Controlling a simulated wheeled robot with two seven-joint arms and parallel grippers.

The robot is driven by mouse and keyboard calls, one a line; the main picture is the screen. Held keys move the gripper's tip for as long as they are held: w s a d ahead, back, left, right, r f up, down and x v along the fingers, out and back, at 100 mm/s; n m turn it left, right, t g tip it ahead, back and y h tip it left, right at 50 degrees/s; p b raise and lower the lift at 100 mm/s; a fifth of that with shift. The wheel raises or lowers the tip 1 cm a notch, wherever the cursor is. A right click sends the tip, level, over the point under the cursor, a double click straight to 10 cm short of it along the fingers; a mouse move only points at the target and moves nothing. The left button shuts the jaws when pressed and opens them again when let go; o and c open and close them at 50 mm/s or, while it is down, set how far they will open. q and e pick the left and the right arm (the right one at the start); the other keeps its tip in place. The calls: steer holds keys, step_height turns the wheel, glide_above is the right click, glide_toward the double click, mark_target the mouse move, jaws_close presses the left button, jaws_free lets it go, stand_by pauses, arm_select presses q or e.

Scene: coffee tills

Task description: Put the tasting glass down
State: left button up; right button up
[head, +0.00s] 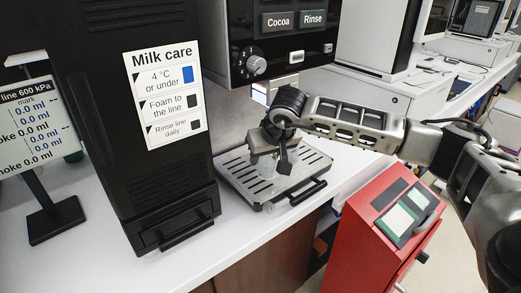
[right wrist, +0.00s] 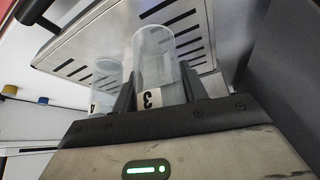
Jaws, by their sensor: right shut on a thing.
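My right gripper (head: 272,156) is over the slotted drip tray (head: 229,171) of the drinks machine. In the right wrist view its fingers (right wrist: 157,88) are shut on a clear tasting glass (right wrist: 155,52) with a label reading 3. In the head view the gripper partly hides this glass (head: 267,170); I cannot tell if its base touches the tray. A second clear glass (right wrist: 106,72), labelled 4, stands beside it to the left in the right wrist view. My left gripper is not in view.
The drinks machine (head: 287,53) with Cocoa and Rinse buttons rises behind the tray. A black unit with a Milk care sign (head: 165,94) stands to the left. A red bin-like cabinet (head: 371,240) is below right. White counter (head: 95,262) is clear at front left.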

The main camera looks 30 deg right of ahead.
steer(key=shift+w+r, duration=0.1)
steer(key=shift+w, duration=0.3)
steer(key=shift+w+d+p, duration=0.25)
steer(key=shift+w+p, duration=0.1)
steer(key=shift+w, duration=0.9)
steer(key=shift+f, duration=0.85)
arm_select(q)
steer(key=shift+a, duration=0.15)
arm_select(e)
steer(key=shift+f, duration=0.2)
steer(key=o, duration=1)
